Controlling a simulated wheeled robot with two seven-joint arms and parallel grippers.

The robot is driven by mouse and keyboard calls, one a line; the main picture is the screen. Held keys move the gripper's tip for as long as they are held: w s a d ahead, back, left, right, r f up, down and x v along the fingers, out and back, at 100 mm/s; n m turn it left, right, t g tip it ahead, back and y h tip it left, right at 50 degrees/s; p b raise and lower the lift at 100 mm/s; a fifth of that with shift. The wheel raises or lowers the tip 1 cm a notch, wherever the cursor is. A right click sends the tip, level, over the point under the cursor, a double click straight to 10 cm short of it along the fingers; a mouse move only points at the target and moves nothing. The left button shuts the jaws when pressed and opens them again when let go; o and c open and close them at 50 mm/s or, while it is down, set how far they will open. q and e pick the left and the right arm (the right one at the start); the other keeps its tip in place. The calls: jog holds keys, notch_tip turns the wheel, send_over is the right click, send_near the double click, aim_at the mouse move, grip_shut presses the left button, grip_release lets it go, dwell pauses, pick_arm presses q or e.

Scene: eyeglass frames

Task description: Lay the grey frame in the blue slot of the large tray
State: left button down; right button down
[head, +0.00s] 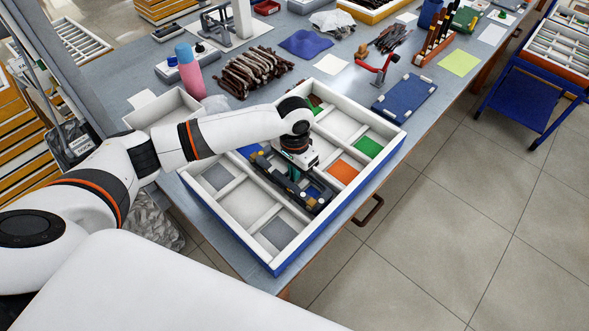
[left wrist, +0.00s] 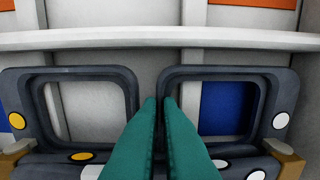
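The grey frame (head: 309,203) is dark grey with yellow and white dots. It lies across the middle of the large tray (head: 277,263), spanning white dividers. The left wrist view shows its two rims (left wrist: 82,72) and the bridge between them. My left gripper (head: 293,174) is over the tray, its teal fingers (left wrist: 160,103) close together at the bridge, apparently shut on it. A blue slot floor (left wrist: 226,108) shows through the right rim; another blue patch (left wrist: 4,122) shows at the left edge. Whether the frame touches the slot floor is hidden. My right gripper is not in view.
The tray also has orange (head: 342,171), green (head: 368,147) and grey (head: 278,234) squares. A blue case (head: 404,98), a red clamp-like item (head: 376,71), a pile of brown frames (head: 252,70) and a pink bottle (head: 189,75) stand behind.

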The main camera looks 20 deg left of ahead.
pick_arm(q)
jog(key=c, duration=1.6)
grip_release()
notch_tip(320, 180, up, 12)
